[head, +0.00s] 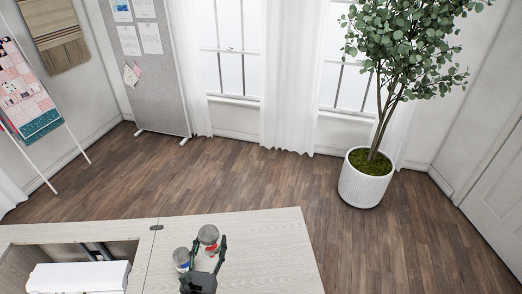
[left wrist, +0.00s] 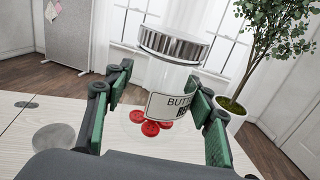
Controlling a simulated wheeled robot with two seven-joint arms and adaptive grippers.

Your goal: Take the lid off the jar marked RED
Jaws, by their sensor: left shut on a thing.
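The jar marked RED (left wrist: 172,82) is clear, with a white label reading "BUTTO… RE…", partly hidden by a finger, and a few red buttons inside. Its ribbed grey lid (left wrist: 172,45) is on top. In the head view the lid (head: 208,233) shows above the cabinet top. My left gripper (head: 208,257) is shut on the jar's body, with green-padded fingers on both sides in the left wrist view (left wrist: 158,105). I cannot tell whether the jar's base touches the top. My right gripper is not in view.
A second grey-lidded jar with something blue (head: 182,262) stands just left of the gripper. The pale cabinet top (head: 265,245) is clear to the right. An open well with a white machine (head: 78,277) lies left. A potted tree (head: 366,180) stands beyond.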

